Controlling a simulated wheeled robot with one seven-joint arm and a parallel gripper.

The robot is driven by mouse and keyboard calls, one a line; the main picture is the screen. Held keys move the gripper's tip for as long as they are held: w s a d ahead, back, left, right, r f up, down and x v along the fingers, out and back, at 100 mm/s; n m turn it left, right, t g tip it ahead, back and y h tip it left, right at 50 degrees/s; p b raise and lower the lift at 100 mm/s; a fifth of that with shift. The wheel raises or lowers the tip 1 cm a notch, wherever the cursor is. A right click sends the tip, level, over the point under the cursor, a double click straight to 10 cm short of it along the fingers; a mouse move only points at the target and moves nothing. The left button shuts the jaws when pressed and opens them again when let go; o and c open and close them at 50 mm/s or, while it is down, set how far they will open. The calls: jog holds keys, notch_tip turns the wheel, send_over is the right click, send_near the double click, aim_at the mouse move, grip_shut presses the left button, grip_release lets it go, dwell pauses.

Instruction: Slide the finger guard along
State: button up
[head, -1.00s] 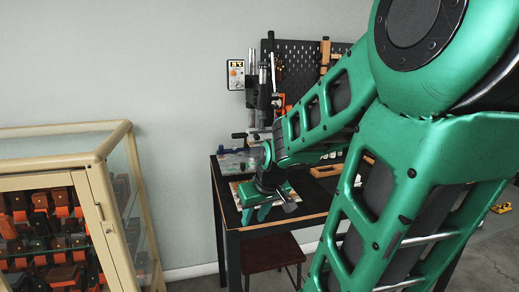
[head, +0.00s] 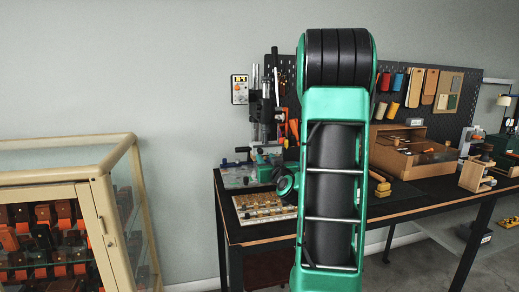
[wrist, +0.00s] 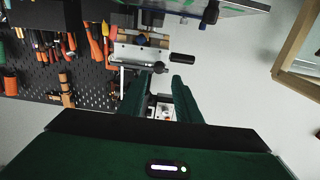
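The stamping press (head: 262,112) stands at the back left of the workbench, a dark upright column with silver rods. My gripper is beside its lower part in the head view, mostly hidden behind my arm. In the wrist view my gripper (wrist: 160,101) is open, its two green fingers apart with nothing clamped between them. A silver block with black knobs (wrist: 141,53), seemingly part of the press, lies just beyond the fingertips. A clear plate (wrist: 215,7) shows at the top of the wrist view. I cannot tell which part is the finger guard.
A pale board with small pieces (head: 262,207) lies on the workbench (head: 395,208) in front of the press. A wooden box (head: 398,139) stands to the right. A glass display case (head: 128,180) is at the left. A pegboard with tools (wrist: 95,78) is behind.

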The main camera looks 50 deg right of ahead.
aim_at(260, 152)
jog(key=x, duration=0.7)
jog(key=shift+w, duration=0.3)
jog(key=shift+c, duration=1.1)
grip_shut()
notch_tip(260, 152, up, 9)
jog(key=shift+a+r, duration=0.15)
jog(key=shift+a, duration=0.1)
jog(key=shift+o, duration=2.3)
grip_release()
jog(key=shift+w, duration=0.1)
jog(key=shift+d, duration=0.2)
jog(key=v, duration=1.1)
